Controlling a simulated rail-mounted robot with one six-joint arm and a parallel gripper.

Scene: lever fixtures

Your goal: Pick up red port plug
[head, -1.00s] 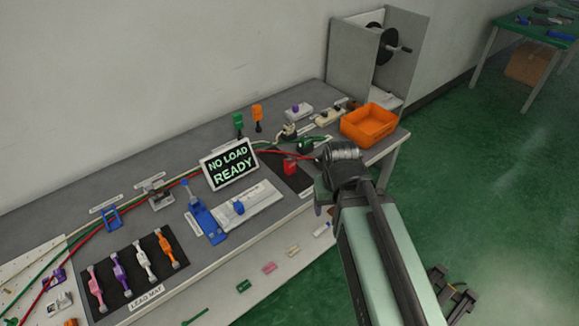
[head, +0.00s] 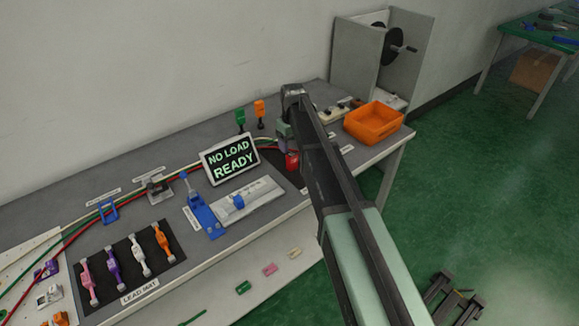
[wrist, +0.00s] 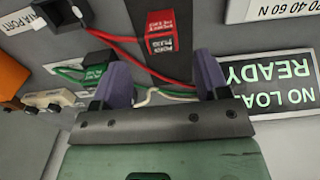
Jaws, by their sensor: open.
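The red port plug (head: 292,161) stands on a dark mat right of the sign in the head view, just below my gripper (head: 286,140) and partly hidden by my arm. In the wrist view, the red plug (wrist: 162,45) with printed lettering lies beyond and between the two purple fingers of my gripper (wrist: 160,68). The fingers are apart and nothing is between their tips. A red cable runs to the plug's left side.
The NO LOAD READY sign (head: 231,161) stands close to the gripper, and beside the fingers in the wrist view (wrist: 275,85). A green plug (wrist: 93,76) with a cable lies near the other finger. An orange bin (head: 373,123) stands to the right.

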